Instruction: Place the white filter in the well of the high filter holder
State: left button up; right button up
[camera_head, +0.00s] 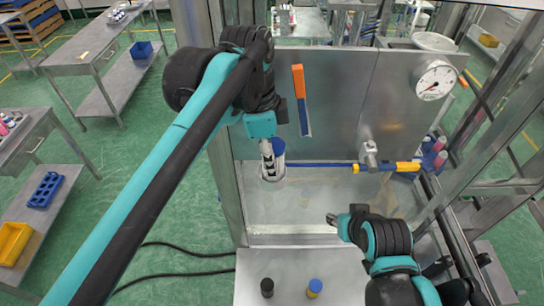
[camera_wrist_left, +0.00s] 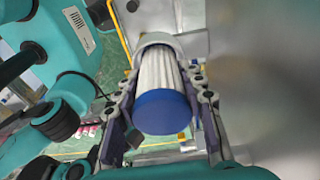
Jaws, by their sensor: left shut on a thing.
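The white filter (camera_wrist_left: 155,72) has pleated white sides and a blue end cap (camera_wrist_left: 164,112), which faces the left wrist camera. My left gripper (camera_wrist_left: 160,108) is shut on it, with one finger on each side. In the head view the left gripper (camera_head: 270,150) is at the high filter holder (camera_head: 271,177), a round grey ring on the metal panel. In the wrist view the filter's far end meets the holder's rim (camera_wrist_left: 158,38); how deep it sits inside is hidden. My right gripper (camera_head: 335,219) is lower right, away from the filter; its fingers are too small to judge.
The metal panel carries an orange-handled lever (camera_head: 299,82), a pressure gauge (camera_head: 435,82) and a yellow-handled valve (camera_head: 407,167). A metal frame post (camera_head: 228,180) is close on the left.

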pick_arm(q)
jog(key=shift+f, duration=0.2)
jog(key=o, duration=1.2)
jog(key=shift+r, duration=0.1)
jog(key=shift+r, duration=0.3)
jog(key=r, duration=0.3)
jog(key=a+r, duration=0.1)
jog(key=r, duration=0.3)
jog(key=r+b, duration=0.1)
jog(key=r, duration=0.3)
jog(key=shift+a+r, duration=0.25)
jog(key=shift+a, duration=0.15)
jog(key=s+a+f+n+t, duration=0.1)
jog(key=a+f+n, duration=0.4)
jog(key=f, duration=0.5)
jog(key=s+a+f+n+t+y, duration=0.1)
jog(key=a+f+n, duration=0.4)
jog(key=f, duration=0.5)
jog(key=s+a+f+n+t, duration=0.3)
jog(key=a+f+n+t, duration=0.2)
jog(key=f+n, duration=0.3)
notch_tip(320, 180, down, 2)
jog(key=shift+a+y, duration=0.4)
jog(key=shift+a, duration=0.15)
